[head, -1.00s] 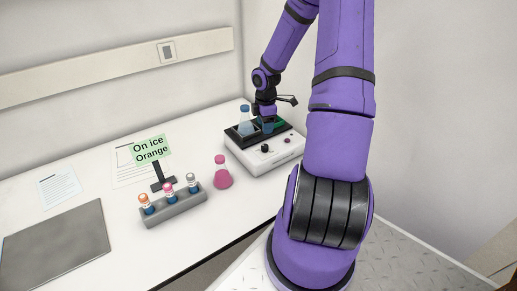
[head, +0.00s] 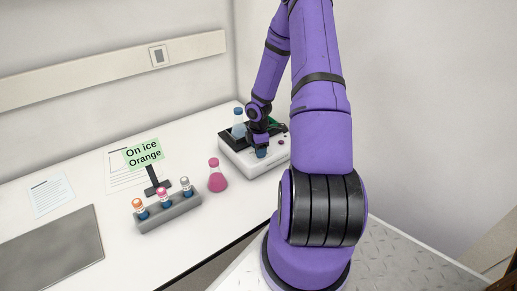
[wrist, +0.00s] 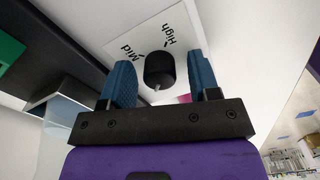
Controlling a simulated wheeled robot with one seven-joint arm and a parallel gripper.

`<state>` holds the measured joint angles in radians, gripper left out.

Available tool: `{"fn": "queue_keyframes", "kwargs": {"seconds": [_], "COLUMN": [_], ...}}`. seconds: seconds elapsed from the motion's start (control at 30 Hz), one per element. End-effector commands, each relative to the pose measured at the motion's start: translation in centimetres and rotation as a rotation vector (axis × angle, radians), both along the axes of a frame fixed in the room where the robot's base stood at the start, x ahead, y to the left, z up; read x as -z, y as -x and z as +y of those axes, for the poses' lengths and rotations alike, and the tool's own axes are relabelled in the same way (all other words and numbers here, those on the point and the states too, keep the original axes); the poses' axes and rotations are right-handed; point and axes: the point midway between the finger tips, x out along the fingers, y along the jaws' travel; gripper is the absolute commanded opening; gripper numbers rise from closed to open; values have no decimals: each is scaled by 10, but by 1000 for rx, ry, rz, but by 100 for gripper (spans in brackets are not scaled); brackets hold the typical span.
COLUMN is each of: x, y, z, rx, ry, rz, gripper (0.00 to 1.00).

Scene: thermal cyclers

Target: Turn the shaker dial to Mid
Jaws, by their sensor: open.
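The white shaker (head: 236,158) with a dark top stands at the back right of the bench. Its black dial (wrist: 160,68) shows in the wrist view, with a white pointer mark on the edge facing my gripper, angled away from both visible labels. The printed words "Mid" (wrist: 125,50) and "High" (wrist: 172,38) stand beyond the dial. My gripper (wrist: 162,78) is open, with a blue finger on each side of the dial and a visible gap on both sides. In the head view my gripper (head: 261,153) is down at the shaker's front panel and hides the dial.
A flask of blue liquid (head: 238,130) stands on the shaker's top. A pink flask (head: 217,178) stands left of the shaker. A grey rack (head: 170,213) of capped tubes and an "On ice Orange" sign (head: 143,154) are further left.

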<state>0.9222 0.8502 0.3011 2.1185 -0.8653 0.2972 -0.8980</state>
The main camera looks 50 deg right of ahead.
Motion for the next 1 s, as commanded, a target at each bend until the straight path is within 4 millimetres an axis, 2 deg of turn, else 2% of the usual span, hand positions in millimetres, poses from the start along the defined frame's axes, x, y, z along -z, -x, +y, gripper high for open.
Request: {"fn": "queue_keyframes", "kwargs": {"seconds": [0.13, 0.17, 0.3, 0.37, 0.67, 1.0], "x": [0, 0, 0, 0, 0, -1], "y": [0, 0, 0, 0, 0, -1], "z": [0, 0, 0, 0, 0, 0], "rx": [0, 0, 0, 0, 25, 224], "ry": [0, 0, 0, 0, 1, 2], "rz": [0, 0, 0, 0, 1, -1], "gripper": [56, 51, 19, 6, 7, 7]}}
